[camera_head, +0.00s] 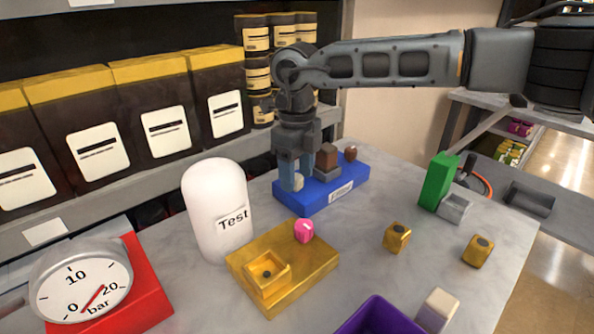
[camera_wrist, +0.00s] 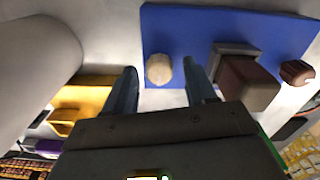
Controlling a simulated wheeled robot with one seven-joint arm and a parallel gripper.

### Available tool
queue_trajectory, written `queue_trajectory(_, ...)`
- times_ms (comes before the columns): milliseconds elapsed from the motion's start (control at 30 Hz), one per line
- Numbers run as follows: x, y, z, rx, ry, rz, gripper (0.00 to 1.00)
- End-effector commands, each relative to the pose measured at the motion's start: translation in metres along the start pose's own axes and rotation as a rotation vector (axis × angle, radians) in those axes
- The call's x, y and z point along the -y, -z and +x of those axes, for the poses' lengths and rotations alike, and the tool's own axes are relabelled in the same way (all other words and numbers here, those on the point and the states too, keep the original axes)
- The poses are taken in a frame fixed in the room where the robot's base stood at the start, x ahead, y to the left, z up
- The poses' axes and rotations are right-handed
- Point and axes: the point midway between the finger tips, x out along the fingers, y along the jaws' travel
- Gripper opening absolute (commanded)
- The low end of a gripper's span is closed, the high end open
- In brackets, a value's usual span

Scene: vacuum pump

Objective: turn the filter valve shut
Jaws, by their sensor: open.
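The blue block (camera_head: 350,180) stands on the grey table at the back, with a label on its front too small to read surely. A pale beige round knob (camera_head: 298,184) sits at its left end and also shows in the wrist view (camera_wrist: 159,69). My gripper (camera_head: 294,180) points down over this knob. In the wrist view my two fingertips (camera_wrist: 159,72) are apart, one on each side of the knob. Gaps show between knob and fingers, so it is not gripped. I cannot tell the exact height of the fingertips.
The same block carries a brown cube in a grey holder (camera_head: 327,160) and a dark brown knob (camera_head: 351,153). A white "Test" cylinder (camera_head: 216,210), gold block with pink knob (camera_head: 303,231), pressure gauge (camera_head: 82,288) and green block (camera_head: 437,182) stand around.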

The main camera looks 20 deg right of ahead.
Motion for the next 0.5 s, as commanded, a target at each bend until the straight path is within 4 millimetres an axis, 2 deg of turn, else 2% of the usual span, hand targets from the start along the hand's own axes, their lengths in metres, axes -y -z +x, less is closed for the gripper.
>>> queue_trajectory(233,0.0,-0.001,-0.008,0.002,0.001,-0.001,0.56)
queue_trajectory(500,0.0,-0.001,-0.051,0.003,0.002,-0.001,0.56)
